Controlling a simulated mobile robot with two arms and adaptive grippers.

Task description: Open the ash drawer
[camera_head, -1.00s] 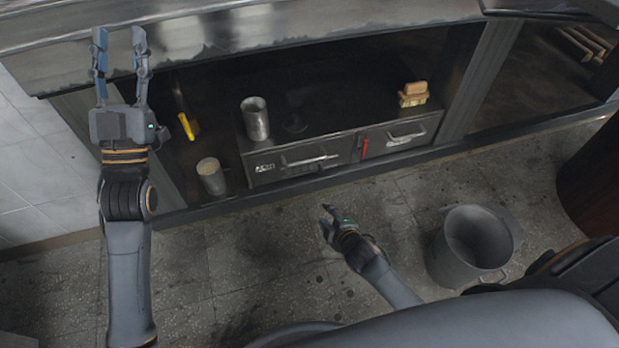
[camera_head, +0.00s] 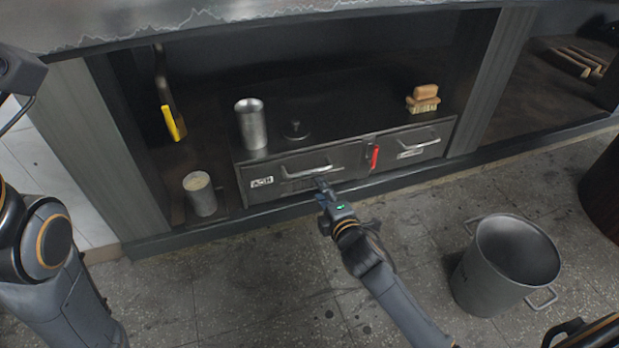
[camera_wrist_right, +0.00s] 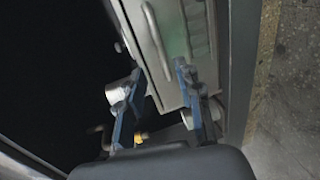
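The ash drawer (camera_head: 318,185) is the left drawer of a dark metal box under the grill. It carries an ASH label and a horizontal bar handle (camera_head: 300,174), and looks shut. My right gripper (camera_head: 321,183) is at the drawer front, just below the right part of the handle. In the right wrist view its two blue fingers (camera_wrist_right: 156,92) are apart, with the box's edge and front between and beyond them. The handle bar (camera_wrist_right: 156,40) shows ahead of the fingertips, not clearly gripped. My left arm is at the left edge; its fingers are out of view.
A red-handled latch (camera_head: 374,156) sits between the ash drawer and the right drawer (camera_head: 418,147). A pot (camera_head: 507,264) stands on the floor at right.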

